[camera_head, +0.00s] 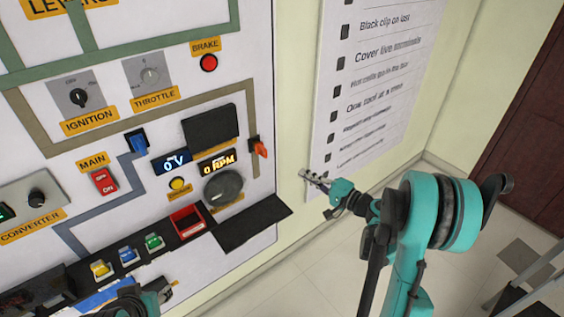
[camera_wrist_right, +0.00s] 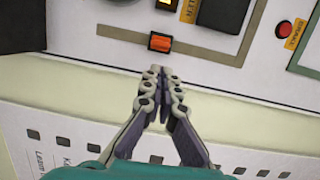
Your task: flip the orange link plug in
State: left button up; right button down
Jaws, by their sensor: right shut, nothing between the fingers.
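The orange link plug (camera_head: 260,148) sits on the right side of the white panel, on a tan line beside the black box and the RPM display. It also shows in the right wrist view (camera_wrist_right: 160,43), in a dark holder just beyond the fingertips. My right gripper (camera_head: 305,174) is shut and empty, to the right of the plug and apart from it. In the right wrist view its fingertips (camera_wrist_right: 155,70) meet just below the plug, with a small gap. Part of my left arm shows at the bottom of the head view, but its fingers cannot be made out clearly.
A black flap (camera_head: 252,222) juts out from the panel's lower right, below the plug. A red brake button (camera_head: 209,62) and a blue switch (camera_head: 137,142) are on the panel. A printed checklist (camera_head: 372,75) hangs on the wall to the right.

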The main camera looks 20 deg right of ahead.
jog(key=b, duration=0.3)
send_near(260, 150)
jog(key=x, duration=0.2)
jog(key=shift+w+a, duration=0.3)
jog(key=shift+a, duration=0.05)
jog(key=shift+d+x, duration=0.2)
jog(key=shift+x, duration=1.2)
jog(key=shift+w+r, duration=0.1)
